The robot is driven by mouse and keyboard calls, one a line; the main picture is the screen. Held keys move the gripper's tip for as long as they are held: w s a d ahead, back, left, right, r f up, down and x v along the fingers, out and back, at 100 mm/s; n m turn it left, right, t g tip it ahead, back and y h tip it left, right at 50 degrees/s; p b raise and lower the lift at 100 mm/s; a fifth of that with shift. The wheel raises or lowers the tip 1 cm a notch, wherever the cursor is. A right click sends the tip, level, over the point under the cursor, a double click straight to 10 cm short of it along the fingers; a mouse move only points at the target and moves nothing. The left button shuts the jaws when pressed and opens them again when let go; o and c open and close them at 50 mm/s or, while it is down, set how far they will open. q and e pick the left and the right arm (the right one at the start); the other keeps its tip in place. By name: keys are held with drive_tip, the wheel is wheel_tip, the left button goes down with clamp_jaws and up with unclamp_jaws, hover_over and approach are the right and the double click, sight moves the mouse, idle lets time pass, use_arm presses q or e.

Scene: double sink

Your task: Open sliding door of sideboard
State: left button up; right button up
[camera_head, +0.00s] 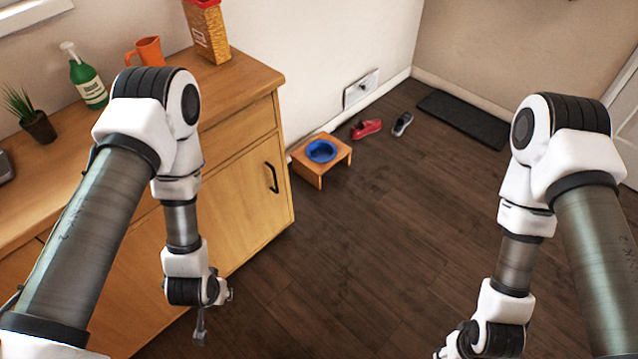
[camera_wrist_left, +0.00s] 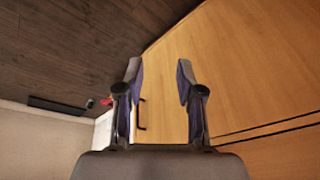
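The wooden sideboard (camera_head: 228,240) stands along the left wall, with a dark bar handle (camera_head: 272,177) on its right front panel. In the left wrist view, the wood front (camera_wrist_left: 240,60) fills the right side and the handle (camera_wrist_left: 141,113) shows beside the left finger. My left gripper (camera_head: 205,318) hangs low in front of the sideboard, apart from the handle. Its two fingers (camera_wrist_left: 158,70) are spread with nothing between them. My right gripper (camera_head: 448,352) is at the bottom edge of the head view, partly cut off, over the floor and far from the sideboard. Its fingers are not clear.
On the sideboard top are a plant (camera_head: 38,125), a green bottle (camera_head: 90,85), an orange mug (camera_head: 148,52) and a box (camera_head: 208,32). A small wooden stand (camera_head: 308,172) with a blue bowl (camera_head: 321,151), shoes (camera_head: 366,129) and a dark mat (camera_head: 463,118) lie beyond. The middle floor is clear.

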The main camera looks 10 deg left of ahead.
use_arm(q)
drive_tip(key=w+a+f+t+y+b, duration=0.15)
drive_tip(key=w+f+t+b, duration=0.35)
drive_tip(key=w, duration=0.8)
drive_tip(key=n+t+y+b, duration=0.3)
drive_tip(key=t+b, duration=0.6)
drive_tip(key=b, duration=2.1)
approach(276, 181)
drive_tip(key=x, duration=0.3)
drive_tip(key=b+x, duration=0.2)
drive_tip(key=x, duration=0.5)
drive_tip(key=shift+w+a+f+b, duration=0.1)
drive_tip(key=shift+b, duration=0.3)
drive_tip(key=shift+w, duration=0.2)
clamp_jaws()
